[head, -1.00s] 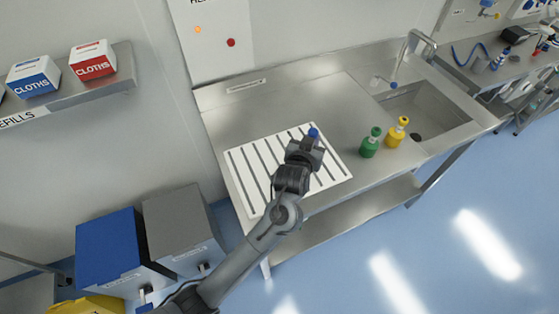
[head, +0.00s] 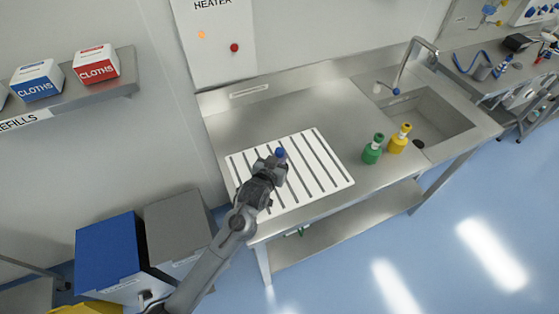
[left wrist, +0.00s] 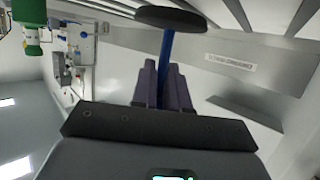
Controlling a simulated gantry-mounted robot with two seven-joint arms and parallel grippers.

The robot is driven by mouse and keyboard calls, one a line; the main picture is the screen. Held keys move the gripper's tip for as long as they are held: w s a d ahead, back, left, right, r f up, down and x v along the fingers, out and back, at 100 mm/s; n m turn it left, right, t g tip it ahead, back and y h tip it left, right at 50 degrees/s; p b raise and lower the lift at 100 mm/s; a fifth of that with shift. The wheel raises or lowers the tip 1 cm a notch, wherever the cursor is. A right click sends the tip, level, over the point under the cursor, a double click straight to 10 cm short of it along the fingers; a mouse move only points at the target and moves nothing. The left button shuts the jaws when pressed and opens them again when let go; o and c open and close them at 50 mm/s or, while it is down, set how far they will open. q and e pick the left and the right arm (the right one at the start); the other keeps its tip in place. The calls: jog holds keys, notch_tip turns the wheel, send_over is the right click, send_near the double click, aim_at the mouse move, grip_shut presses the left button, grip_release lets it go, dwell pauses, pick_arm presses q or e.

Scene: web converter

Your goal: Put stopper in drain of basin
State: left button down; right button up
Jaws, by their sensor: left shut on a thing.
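My left gripper (head: 275,164) is over the white slotted board on the bench, shut on the stopper. Its blue part (head: 281,153) shows at the fingertips in the head view. In the left wrist view, the blue stem (left wrist: 165,55) stands between the fingers (left wrist: 163,82), with a dark round disc (left wrist: 171,18) at its far end. The disc cannot be made out in the head view. The basin (head: 436,112) is sunk in the bench at the right, well away from the gripper. The dark drain (head: 419,143) shows at its near left. My right gripper is not in view.
A green bottle (head: 372,152) and a yellow bottle (head: 398,142) stand between the white board (head: 322,165) and the basin. A tall tap (head: 405,65) rises behind the basin. The bench top (head: 300,105) behind the board is clear.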

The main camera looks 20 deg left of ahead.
pick_arm(q)
jog(key=shift+f, duration=0.6)
jog(key=shift+f, duration=0.15)
jog(key=c, duration=1.1)
grip_release()
jog(key=shift+s+r, duration=0.3)
jog(key=shift+s, duration=0.15)
jog(key=a+p+v, duration=0.1)
jog(key=v, duration=1)
jog(key=s+f+g, duration=0.2)
jog(key=s, duration=0.2)
jog(key=s+d+f+m+g+h, duration=0.1)
jog(key=s+f, duration=0.1)
jog(key=s, duration=0.2)
jog(key=s+f+g, duration=0.2)
jog(key=s, duration=0.2)
jog(key=shift+s+d+g, duration=0.25)
jog(key=shift+s+g, duration=0.05)
jog(key=s+g, duration=0.1)
jog(key=s, duration=0.3)
jog(key=s+f+m+g, duration=0.1)
jog(key=s+g, duration=0.1)
jog(key=s, duration=0.2)
jog(key=s+a+g, duration=0.1)
jog(key=s+g, duration=0.1)
jog(key=s, duration=0.2)
jog(key=shift+s+f+m, duration=0.2)
jog(key=shift+s+m, duration=0.1)
jog(key=shift+s, duration=0.1)
